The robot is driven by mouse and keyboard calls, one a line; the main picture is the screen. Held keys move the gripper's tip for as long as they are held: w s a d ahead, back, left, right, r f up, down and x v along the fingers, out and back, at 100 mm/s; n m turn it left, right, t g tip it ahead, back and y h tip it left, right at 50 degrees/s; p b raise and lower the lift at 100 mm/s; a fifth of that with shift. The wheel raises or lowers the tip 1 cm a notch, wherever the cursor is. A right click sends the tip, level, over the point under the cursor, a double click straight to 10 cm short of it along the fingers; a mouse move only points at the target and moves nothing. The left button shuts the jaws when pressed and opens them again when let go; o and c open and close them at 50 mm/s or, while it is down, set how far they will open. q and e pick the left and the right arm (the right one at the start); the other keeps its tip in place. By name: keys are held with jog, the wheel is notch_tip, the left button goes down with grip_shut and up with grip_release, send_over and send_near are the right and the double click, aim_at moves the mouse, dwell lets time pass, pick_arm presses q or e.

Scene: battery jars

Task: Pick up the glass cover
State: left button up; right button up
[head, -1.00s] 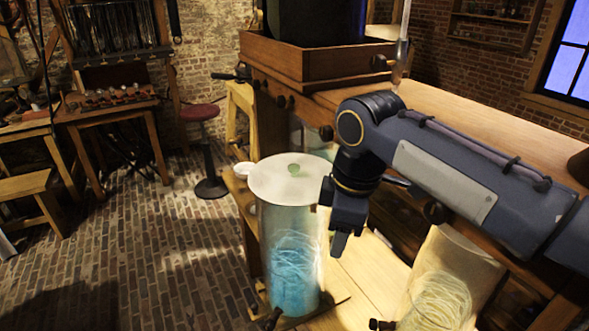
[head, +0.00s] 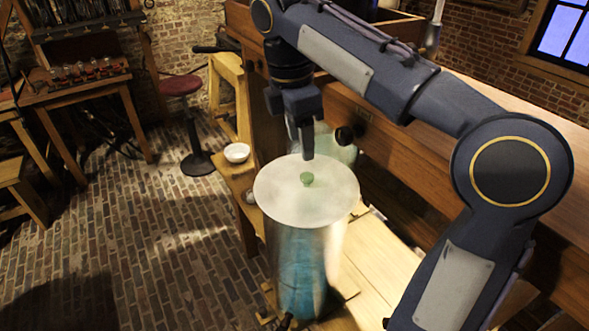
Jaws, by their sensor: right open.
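My right gripper (head: 303,152) points down just above the cover's far part, close to the knob. Its jaws are open and nothing is between them. The near finger hides part of what lies behind, and I cannot tell the exact gap to the knob. My left gripper is not in view.
The jar stands on a low wooden bench (head: 375,255) beside a long wooden counter (head: 410,152). A small white bowl (head: 237,153) sits to the left behind the jar. A red stool (head: 181,87) stands farther back. Brick floor is free at left.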

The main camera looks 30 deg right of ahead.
aim_at(307, 176)
jog(key=shift+s+d+f, duration=0.15)
jog(key=shift+f, duration=1.1)
jog(key=shift+s+d+f, duration=0.2)
jog(key=shift+f, duration=1.1)
jog(key=shift+s+d+f, duration=0.15)
jog(key=shift+f, duration=1.1)
grip_shut()
